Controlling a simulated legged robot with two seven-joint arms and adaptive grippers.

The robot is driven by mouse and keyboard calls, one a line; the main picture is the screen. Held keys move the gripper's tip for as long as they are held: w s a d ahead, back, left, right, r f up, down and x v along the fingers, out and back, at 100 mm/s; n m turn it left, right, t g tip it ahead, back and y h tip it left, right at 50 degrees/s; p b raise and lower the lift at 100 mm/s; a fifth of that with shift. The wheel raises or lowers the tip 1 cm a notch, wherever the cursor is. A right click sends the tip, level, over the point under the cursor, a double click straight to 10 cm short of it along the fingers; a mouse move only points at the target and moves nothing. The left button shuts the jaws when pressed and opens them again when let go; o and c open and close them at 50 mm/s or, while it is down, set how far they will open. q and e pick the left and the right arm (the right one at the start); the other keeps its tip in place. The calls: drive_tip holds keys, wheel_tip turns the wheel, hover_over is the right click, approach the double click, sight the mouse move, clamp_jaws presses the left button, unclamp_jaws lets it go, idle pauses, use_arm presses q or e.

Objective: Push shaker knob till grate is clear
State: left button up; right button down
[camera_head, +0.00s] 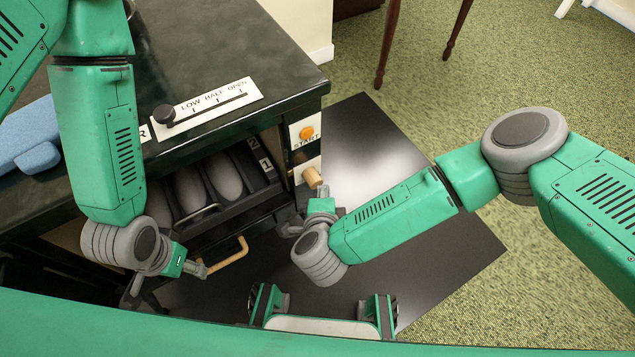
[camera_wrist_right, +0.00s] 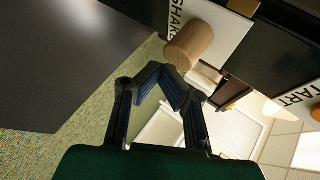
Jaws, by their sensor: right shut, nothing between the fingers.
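The shaker knob (camera_head: 313,178) is a light wooden cylinder on the front of the dark cabinet, below the START button. In the right wrist view the knob (camera_wrist_right: 190,44) sticks out from a white plate with partly visible lettering. My right gripper (camera_head: 290,224) is shut and empty, just below and left of the knob in the head view. Its fingertips (camera_wrist_right: 168,74) show close under the knob; whether they touch it I cannot tell. My left gripper (camera_head: 198,268) is beside a wooden handle (camera_head: 230,258); its fingers are unclear. I cannot make out a grate surface.
An orange START button (camera_head: 306,132) sits above the knob. A LOW-HALF-OPEN slider (camera_head: 164,115) and a blue object (camera_head: 40,135) are on top. A dark floor mat (camera_head: 440,245) lies at right.

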drive_tip(key=shift+w+a, duration=0.85)
drive_tip(key=shift+w, duration=0.25)
idle(1.4)
drive_tip(key=shift+s+d, duration=0.1)
drive_tip(key=shift+s, duration=0.05)
drive_tip(key=shift+s+d+p, duration=0.45)
drive_tip(key=shift+s+p, duration=0.05)
drive_tip(key=shift+s, duration=0.15)
drive_tip(key=shift+s+d+p, duration=0.4)
drive_tip(key=shift+s+p, duration=0.1)
drive_tip(key=shift+s, duration=0.15)
